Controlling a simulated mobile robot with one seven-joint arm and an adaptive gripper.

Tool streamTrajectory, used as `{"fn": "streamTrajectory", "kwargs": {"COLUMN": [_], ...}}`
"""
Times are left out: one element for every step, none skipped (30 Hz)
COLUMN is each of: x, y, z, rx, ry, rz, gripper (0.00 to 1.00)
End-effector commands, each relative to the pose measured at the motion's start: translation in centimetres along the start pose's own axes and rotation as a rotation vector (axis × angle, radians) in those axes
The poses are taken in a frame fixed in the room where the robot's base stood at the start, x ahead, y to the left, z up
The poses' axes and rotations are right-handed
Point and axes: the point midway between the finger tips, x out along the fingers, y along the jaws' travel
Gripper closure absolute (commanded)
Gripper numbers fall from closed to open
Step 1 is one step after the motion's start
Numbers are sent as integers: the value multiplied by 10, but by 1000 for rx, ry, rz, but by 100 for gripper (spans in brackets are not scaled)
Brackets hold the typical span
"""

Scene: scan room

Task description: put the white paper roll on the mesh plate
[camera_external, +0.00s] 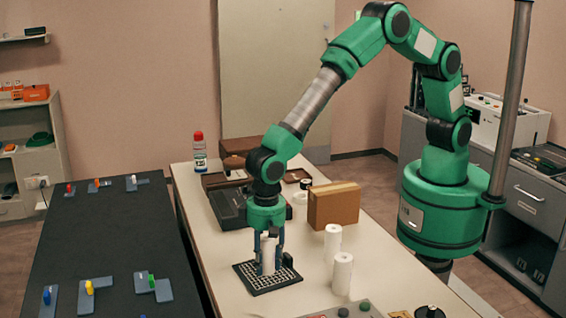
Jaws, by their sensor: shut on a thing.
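A white paper roll (268,256) stands upright between the fingers of my gripper (269,258), which points straight down and is shut on it. The dark mesh plate (283,281) lies flat on the pale table, directly under the roll. The roll's lower end appears at the plate's surface, near its middle. I cannot tell if it touches the plate or hangs just above it. The fingers hide the roll's sides.
Two more white rolls (333,241) (342,274) stand right of the plate. A cardboard box (333,205) is behind them. A dark device (229,207) and a red-capped bottle (199,153) are farther back. A control panel (345,311) is at the front.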

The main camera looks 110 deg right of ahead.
Motion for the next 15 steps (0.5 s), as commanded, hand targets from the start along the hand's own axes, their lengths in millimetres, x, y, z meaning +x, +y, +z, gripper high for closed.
{"fn": "streamTrajectory", "kwargs": {"x": [0, 1, 2, 3, 3, 3, 3, 3, 3, 3, 3, 3, 3, 3, 3], "y": [0, 0, 0, 0, 0, 0, 0, 0, 0, 0, 0, 0, 0, 0, 0], "z": [0, 0, 0, 0, 0, 0, 0, 0, 0, 0, 0, 0, 0, 0, 0], "rx": [0, 0, 0, 0, 0, 0, 0, 0, 0, 0, 0, 0, 0, 0, 0], "ry": [0, 0, 0, 0, 0, 0, 0, 0, 0, 0, 0, 0, 0, 0, 0], "rz": [0, 0, 0, 0, 0, 0, 0, 0, 0, 0, 0, 0, 0, 0, 0], "gripper": [93, 93, 93, 93, 93, 56, 50, 45, 45, 45, 45, 45, 45, 45, 45]}}
